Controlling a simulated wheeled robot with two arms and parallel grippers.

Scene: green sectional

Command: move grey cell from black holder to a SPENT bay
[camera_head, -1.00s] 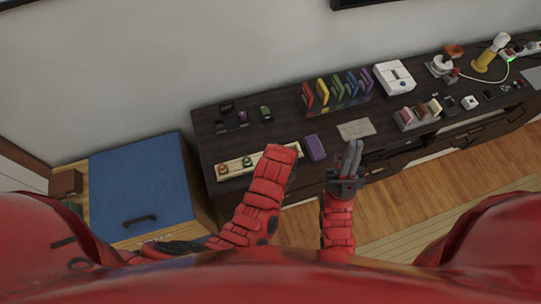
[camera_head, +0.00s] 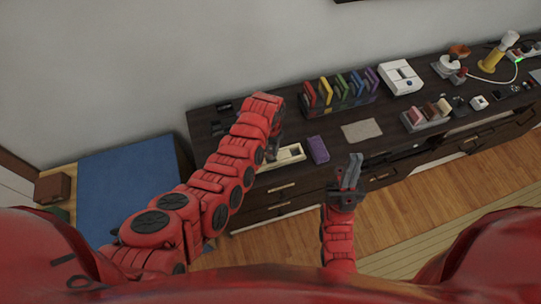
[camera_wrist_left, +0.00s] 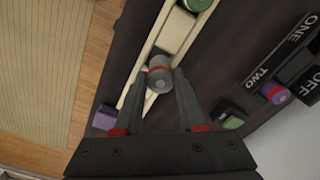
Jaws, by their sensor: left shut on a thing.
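My left gripper (camera_wrist_left: 160,82) is shut on the grey cell (camera_wrist_left: 159,76), which has a reddish band and sits between the fingertips in the left wrist view. The cell is over the pale tray (camera_wrist_left: 138,97); whether it touches the tray floor I cannot tell. A green cell (camera_wrist_left: 196,4) is in the tray further along. The black holder (camera_wrist_left: 290,50), marked ONE, TWO and OFF, is at the right, with a purple-and-red cell (camera_wrist_left: 276,93) by TWO.
A purple box (camera_head: 318,150) lies just right of the tray, and a grey mat (camera_head: 361,131) beyond it. A rack of coloured cases (camera_head: 340,92) stands behind. A green-topped block (camera_wrist_left: 231,116) is close to the right finger in the left wrist view.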

